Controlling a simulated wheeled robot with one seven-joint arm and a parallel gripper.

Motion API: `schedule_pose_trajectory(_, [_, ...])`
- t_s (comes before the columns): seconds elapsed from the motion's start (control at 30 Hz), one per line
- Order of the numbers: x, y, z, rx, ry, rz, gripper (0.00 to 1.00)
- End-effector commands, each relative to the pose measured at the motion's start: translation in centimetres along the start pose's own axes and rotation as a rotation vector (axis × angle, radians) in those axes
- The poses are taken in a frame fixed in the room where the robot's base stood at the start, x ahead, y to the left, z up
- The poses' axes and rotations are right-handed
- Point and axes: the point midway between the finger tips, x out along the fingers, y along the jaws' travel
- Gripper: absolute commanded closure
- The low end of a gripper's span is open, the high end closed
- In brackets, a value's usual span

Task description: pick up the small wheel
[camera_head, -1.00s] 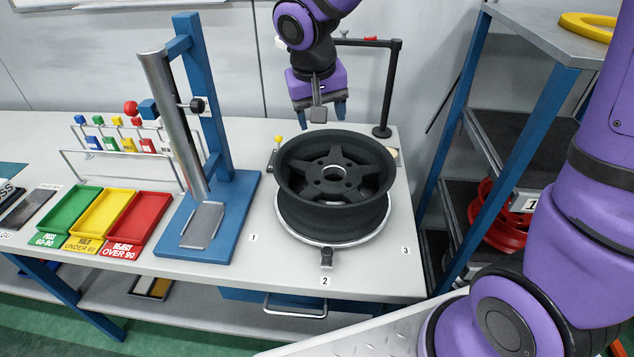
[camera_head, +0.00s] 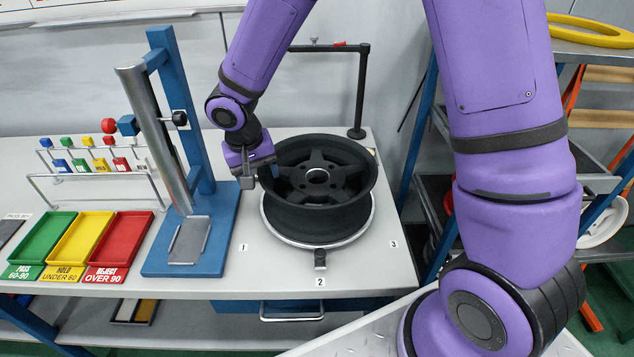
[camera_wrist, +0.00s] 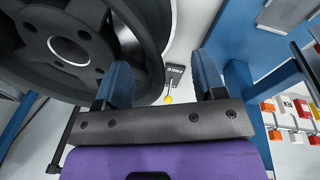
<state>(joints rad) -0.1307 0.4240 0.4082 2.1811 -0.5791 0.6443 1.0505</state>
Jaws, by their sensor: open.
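A dark wheel with several spokes (camera_head: 318,172) lies flat, hub up, on a round silver-rimmed stand (camera_head: 318,243) at the right of the bench. Its size against other wheels is hard to judge. It also fills the upper left of the wrist view (camera_wrist: 65,50). My gripper (camera_head: 256,180) is at the wheel's left rim in the head view, fingers apart and empty. In the wrist view, the wheel's rim lies beside and partly behind the left blue finger of my gripper (camera_wrist: 161,80). I cannot tell whether they touch.
A small yellow-knobbed lever (camera_wrist: 168,98) shows between the fingers. A blue-based press-like post (camera_head: 197,230) stands left of the wheel, with green, yellow and red trays (camera_head: 122,247) beyond. A black post (camera_head: 360,90) rises behind. A shelf with a yellow ring (camera_head: 590,30) is at right.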

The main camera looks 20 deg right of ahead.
Motion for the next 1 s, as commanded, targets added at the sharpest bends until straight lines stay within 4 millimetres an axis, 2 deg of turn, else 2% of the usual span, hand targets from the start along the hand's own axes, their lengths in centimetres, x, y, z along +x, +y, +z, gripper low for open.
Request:
schedule_pose_trajectory(0.4, [4.8,0.5,0.0,0.0,-0.002,0.001,0.36])
schedule_pose_trajectory(0.7, [5.2,0.5,0.0,0.0,0.0,0.0,0.36])
schedule_pose_trajectory(0.77, [5.2,0.5,0.0,0.0,0.0,0.0,0.48])
schedule_pose_trajectory(0.9, [5.2,0.5,0.0,0.0,0.0,0.0,0.8])
schedule_pose_trajectory(1.0, [5.2,0.5,0.0,0.0,0.0,0.0,1.0])
